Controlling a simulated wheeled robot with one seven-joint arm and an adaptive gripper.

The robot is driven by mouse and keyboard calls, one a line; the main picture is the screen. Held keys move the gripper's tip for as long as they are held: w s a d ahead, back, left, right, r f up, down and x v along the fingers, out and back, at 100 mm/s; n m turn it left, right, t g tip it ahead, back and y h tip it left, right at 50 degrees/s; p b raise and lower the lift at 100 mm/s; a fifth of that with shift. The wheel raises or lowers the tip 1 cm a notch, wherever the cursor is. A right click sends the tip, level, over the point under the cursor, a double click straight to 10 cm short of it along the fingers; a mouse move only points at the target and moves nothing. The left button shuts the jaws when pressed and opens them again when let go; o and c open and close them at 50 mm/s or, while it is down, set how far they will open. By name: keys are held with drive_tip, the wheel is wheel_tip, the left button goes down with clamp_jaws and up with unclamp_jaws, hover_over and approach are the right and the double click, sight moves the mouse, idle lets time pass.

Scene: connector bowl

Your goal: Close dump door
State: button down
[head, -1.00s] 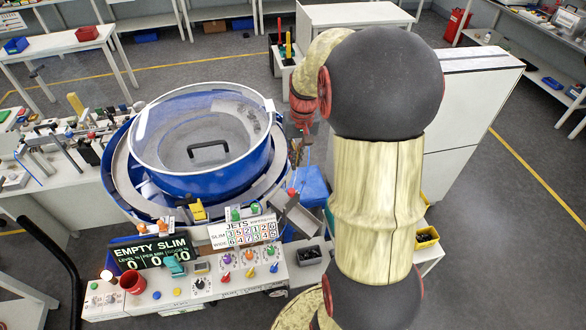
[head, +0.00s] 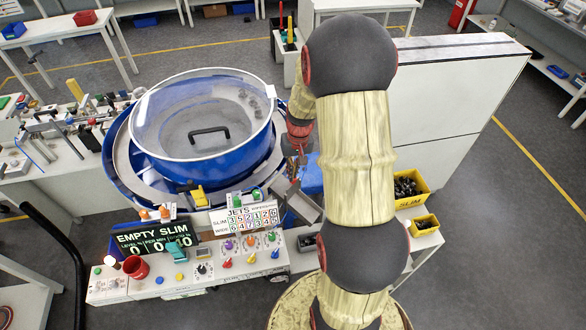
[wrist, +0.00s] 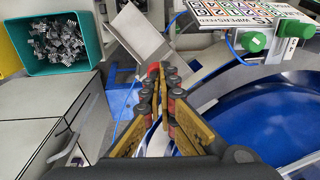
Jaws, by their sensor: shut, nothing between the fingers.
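A tilted grey metal chute or flap (head: 303,203) sits at the right front of the blue bowl feeder (head: 205,150). It also shows at the top of the wrist view (wrist: 140,35). I cannot tell for sure whether this piece is the dump door or whether it is open. My gripper (wrist: 156,70) is shut and empty. In the wrist view its fingertips point at the grey piece's lower edge; whether they touch it is unclear. In the head view my gripper is small and dark beside the bowl's right rim, partly hidden by my arm.
A control panel (head: 190,270) with knobs and an "EMPTY SLIM" display (head: 152,238) stands in front of the bowl. A teal bin (wrist: 60,68) of grey connectors is at the wrist view's upper left. Yellow bins (head: 425,225) stand at the right. A clear lid covers the bowl.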

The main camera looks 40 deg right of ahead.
wheel_tip(320, 180, down, 5)
drive_tip(key=b, duration=0.3)
drive_tip(key=shift+f, duration=0.2)
drive_tip(key=shift+s, duration=0.1)
drive_tip(key=shift+r, duration=0.25)
wheel_tip(320, 180, up, 14)
drive_tip(key=p, duration=0.2)
drive_tip(key=shift+s+d+f, duration=0.15)
drive_tip(key=shift+s+d, duration=0.3)
